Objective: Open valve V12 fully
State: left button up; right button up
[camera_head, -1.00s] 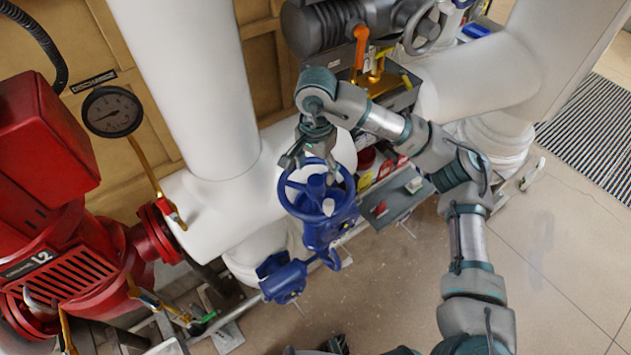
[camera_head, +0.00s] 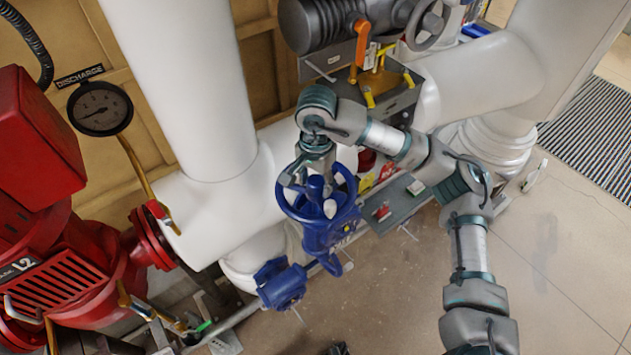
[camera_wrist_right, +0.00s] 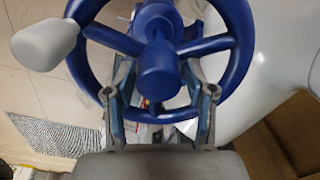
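A blue valve handwheel (camera_head: 318,200) with spokes, a central hub and a pale grey knob (camera_head: 330,208) on its rim sits on a blue valve body, in the middle of the head view. No tag reading V12 is legible. My right gripper (camera_head: 306,174) is at the wheel's far side, reached from above. In the right wrist view the wheel (camera_wrist_right: 240,60) fills the top, with the knob (camera_wrist_right: 45,42) at upper left. My right gripper's two fingers (camera_wrist_right: 158,95) are spread apart, on either side of the hub and near the rim; contact cannot be told. My left gripper is not in view.
A red pump (camera_head: 70,260) and a discharge gauge (camera_head: 100,108) are at left. Thick white pipes (camera_head: 190,90) stand behind the valve. A grey actuator (camera_head: 325,25) and an orange lever (camera_head: 362,40) are beyond my right wrist.

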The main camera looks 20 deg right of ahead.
jog(key=shift+s+f, duration=0.15)
jog(key=shift+f, duration=0.05)
jog(key=c, duration=0.5)
jog(key=shift+f+n+b, duration=0.25)
jog(key=shift+n+b, duration=0.2)
jog(key=shift+n, duration=0.65)
jog(key=n, duration=0.3)
jog(key=shift+b, duration=0.3)
jog(key=o, duration=1.2)
jog(key=shift+d, duration=0.1)
jog(key=shift+o, duration=0.2)
jog(key=shift+r, duration=0.15)
